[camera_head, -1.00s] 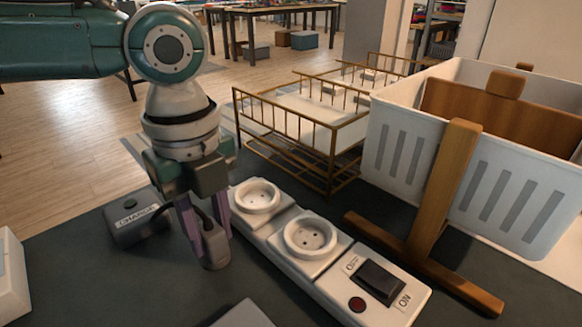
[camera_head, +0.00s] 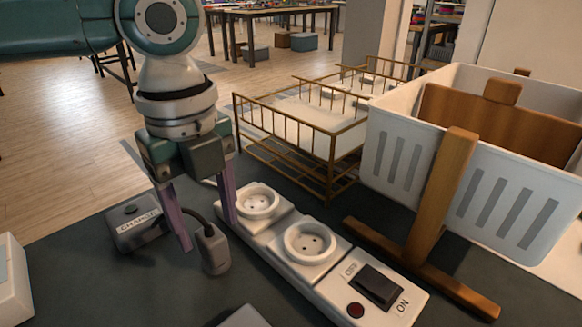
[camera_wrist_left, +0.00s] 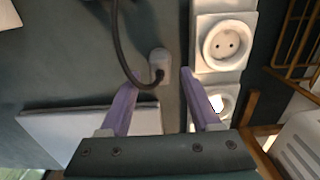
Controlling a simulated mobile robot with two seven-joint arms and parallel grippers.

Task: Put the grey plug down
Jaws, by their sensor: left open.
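The grey plug (camera_head: 215,254) stands upright on the dark table top, left of the white power strip (camera_head: 330,262). Its dark cord leads to the grey box marked CHARGE (camera_head: 137,226). My left gripper (camera_head: 208,236) is open, its two purple fingers spread on either side of the plug and not touching it. In the left wrist view, the plug (camera_wrist_left: 158,64) lies between and just beyond the fingertips (camera_wrist_left: 157,81). Both round sockets of the strip are empty. My right gripper is not in view.
A wooden stand (camera_head: 440,200) is right of the strip, before a white slotted bin (camera_head: 400,150). A brass wire rack (camera_head: 290,140) stands behind the strip. A white object (camera_head: 12,280) is at the left edge. Bare table (camera_head: 110,280) lies front left.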

